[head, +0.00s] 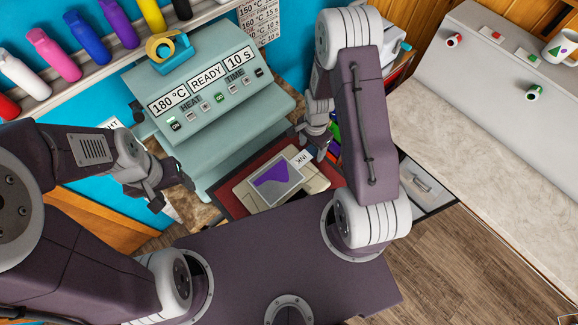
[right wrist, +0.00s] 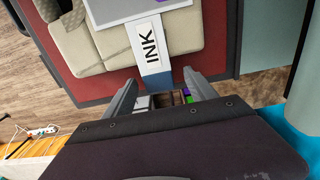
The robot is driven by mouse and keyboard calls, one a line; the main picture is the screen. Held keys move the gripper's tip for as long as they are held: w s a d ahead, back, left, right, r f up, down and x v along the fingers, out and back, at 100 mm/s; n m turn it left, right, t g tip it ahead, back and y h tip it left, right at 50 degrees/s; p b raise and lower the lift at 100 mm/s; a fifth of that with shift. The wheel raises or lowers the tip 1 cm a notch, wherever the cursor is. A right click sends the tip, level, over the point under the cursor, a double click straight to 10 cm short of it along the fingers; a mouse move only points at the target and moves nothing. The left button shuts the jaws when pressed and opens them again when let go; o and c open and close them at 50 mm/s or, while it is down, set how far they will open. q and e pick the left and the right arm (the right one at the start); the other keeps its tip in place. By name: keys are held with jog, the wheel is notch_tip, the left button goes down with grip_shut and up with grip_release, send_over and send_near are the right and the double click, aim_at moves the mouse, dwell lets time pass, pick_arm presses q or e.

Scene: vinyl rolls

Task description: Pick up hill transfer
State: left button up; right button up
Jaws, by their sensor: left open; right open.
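The hill transfer (head: 275,187) is a pale sheet with a purple hill shape, lying on a beige garment on the red press bed. Its white INK tab (head: 302,158) points toward my right gripper (head: 318,148). In the right wrist view the sheet's edge (right wrist: 125,12) shows at the top, with the INK tab (right wrist: 140,42) below it. My right gripper (right wrist: 160,87) is open, with its fingertips on either side of the tab's lower end; I cannot tell whether they touch it. My left gripper (head: 174,194) is open and empty, left of the bed.
The green heat press (head: 215,100) reads 180 °C, READY and 10 S, with yellow tape (head: 166,46) on top. Several coloured bottles (head: 88,38) line a shelf at the upper left.

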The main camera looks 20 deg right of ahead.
jog(key=shift+s+r, duration=0.1)
jog(key=shift+s, duration=0.1)
jog(key=c, duration=1.4)
jog(key=shift+w, duration=0.1)
